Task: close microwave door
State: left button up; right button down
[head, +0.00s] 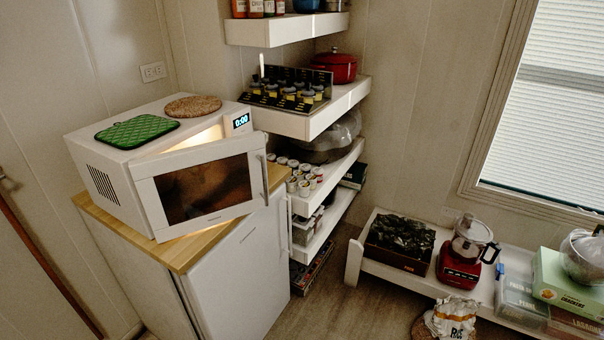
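A white microwave (112,185) stands on the wooden top of a small white cabinet at the left. Its door (205,188), white with a dark window, is partly open and swung out toward the front. A warm light shows in the gap above the door. The door's handle (265,176) is on its right edge. The clock panel (241,121) at the right reads 0:00. Neither of my grippers shows in the head view.
A green pot holder (137,131) and a round woven trivet (193,106) lie on the microwave. The wooden counter top (182,252) sits on a white fridge-like cabinet (240,270). Shelves (300,122) stand close on the right. Open floor (335,300) lies before the low bench (415,282).

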aim_at(181, 191)
jog(key=u, duration=0.1)
jog(key=i, duration=1.05)
jog(key=u, duration=0.55)
